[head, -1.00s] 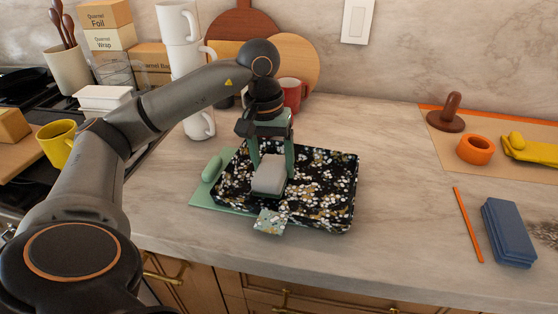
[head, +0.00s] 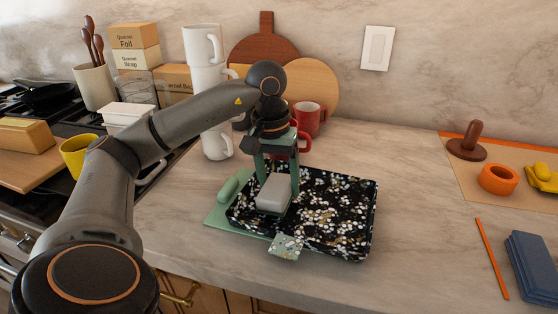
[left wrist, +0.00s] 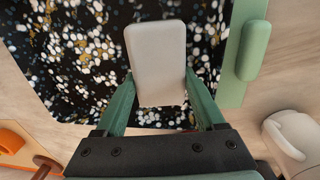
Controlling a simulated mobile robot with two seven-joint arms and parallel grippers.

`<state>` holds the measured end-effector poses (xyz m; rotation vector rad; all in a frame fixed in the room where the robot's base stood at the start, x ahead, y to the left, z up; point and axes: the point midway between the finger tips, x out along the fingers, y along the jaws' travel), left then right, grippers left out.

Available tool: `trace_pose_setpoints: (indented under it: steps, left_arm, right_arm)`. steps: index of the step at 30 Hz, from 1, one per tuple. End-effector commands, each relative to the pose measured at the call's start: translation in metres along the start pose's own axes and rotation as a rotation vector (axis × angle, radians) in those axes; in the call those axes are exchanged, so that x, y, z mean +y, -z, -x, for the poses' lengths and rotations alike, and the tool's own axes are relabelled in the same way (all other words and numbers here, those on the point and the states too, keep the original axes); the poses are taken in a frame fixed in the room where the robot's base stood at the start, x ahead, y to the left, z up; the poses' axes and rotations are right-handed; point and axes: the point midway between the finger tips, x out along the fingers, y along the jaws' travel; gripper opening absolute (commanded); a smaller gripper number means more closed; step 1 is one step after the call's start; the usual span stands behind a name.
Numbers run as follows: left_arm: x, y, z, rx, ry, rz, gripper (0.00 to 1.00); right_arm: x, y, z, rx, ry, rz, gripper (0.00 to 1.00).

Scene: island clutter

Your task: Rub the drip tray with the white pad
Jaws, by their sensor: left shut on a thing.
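The drip tray (head: 340,215) is a shallow black tray with white and tan speckles, on the counter in the middle of the head view. It also fills much of the left wrist view (left wrist: 75,60). My left gripper (head: 279,187) points down over the tray's left part, shut on the white pad (head: 272,194), a pale rounded block. In the left wrist view the pad (left wrist: 157,55) sits between the two green fingers. The pad is at or just above the tray floor; I cannot tell if it touches. My right gripper is not in view.
A green board (head: 214,217) with a green handle (head: 229,187) shows at the tray's left. A speckled tab (head: 286,247) is at its front edge. Red mugs (head: 309,119) and stacked white mugs (head: 217,143) stand behind. Counter is clear to the tray's right, before an orange stick (head: 492,258).

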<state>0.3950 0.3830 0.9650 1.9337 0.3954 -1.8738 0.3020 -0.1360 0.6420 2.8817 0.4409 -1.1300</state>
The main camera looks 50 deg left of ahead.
Motion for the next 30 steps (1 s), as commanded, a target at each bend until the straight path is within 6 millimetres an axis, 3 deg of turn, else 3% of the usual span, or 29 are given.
trace_pose_setpoints:
  steps: [19,30]
  left_arm:
    - [0.007,0.001,0.068,0.0,-0.001,0.0,0.27]
    - [0.007,0.0,0.07,0.0,-0.001,0.0,0.27]
  right_arm:
    - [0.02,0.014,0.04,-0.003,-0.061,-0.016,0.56]
    - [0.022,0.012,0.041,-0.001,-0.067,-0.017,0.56]
